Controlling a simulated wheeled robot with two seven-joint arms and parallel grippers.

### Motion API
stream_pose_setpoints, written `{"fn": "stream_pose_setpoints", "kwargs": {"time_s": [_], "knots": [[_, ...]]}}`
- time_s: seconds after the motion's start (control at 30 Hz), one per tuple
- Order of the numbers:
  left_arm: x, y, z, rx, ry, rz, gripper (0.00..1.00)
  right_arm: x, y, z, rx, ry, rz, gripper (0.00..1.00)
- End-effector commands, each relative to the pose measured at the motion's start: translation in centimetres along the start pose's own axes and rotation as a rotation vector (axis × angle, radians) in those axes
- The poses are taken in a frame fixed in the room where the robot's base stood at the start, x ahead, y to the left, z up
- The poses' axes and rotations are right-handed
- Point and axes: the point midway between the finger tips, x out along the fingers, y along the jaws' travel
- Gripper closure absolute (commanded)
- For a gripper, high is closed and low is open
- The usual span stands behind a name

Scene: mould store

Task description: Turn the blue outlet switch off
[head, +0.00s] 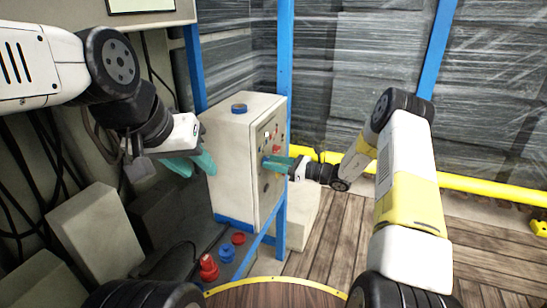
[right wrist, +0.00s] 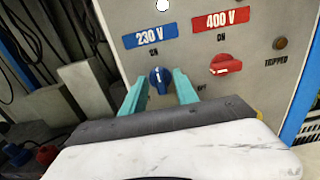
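The blue outlet switch (right wrist: 161,79) is a round knob below the blue 230 V label (right wrist: 150,35) on the pale control box (head: 229,150). Its white mark points roughly up, toward the ON lettering; OFF is printed to its lower right. My right gripper (head: 270,163) is at the box's front panel and largely hides the switch in the head view. In the right wrist view its teal fingers (right wrist: 160,86) stand apart on either side of the knob, with small gaps visible. My left gripper (head: 191,164) is empty, fingers apart, beside the box's left side.
A red switch (right wrist: 226,65) sits right of the blue one, under the red 400 V label (right wrist: 221,18). A dark TRIPPED lamp (right wrist: 280,43) is further right. Red and blue plugs (head: 208,267) lie below the box. Blue posts (head: 285,60) and a yellow rail (head: 490,188) stand behind.

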Motion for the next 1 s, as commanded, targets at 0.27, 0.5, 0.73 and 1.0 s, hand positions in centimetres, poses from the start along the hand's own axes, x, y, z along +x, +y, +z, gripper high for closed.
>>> {"fn": "stream_pose_setpoints", "kwargs": {"time_s": [0.27,0.5,0.73,1.0], "knots": [[0.01,0.00,0.00,0.000,0.000,0.000,0.64,-0.03,-0.01,0.00,0.000,0.000,0.000,0.88],[0.01,0.00,0.00,0.000,0.000,0.000,0.64,-0.04,-0.01,0.00,0.000,0.000,0.000,1.00],[0.00,0.00,0.00,0.000,0.000,0.000,0.64,-0.07,-0.03,0.03,-0.029,-0.001,-0.001,1.00],[0.00,0.00,0.00,0.000,0.000,0.000,0.64,-0.10,0.02,0.01,-0.176,-0.001,-0.001,1.00]]}}
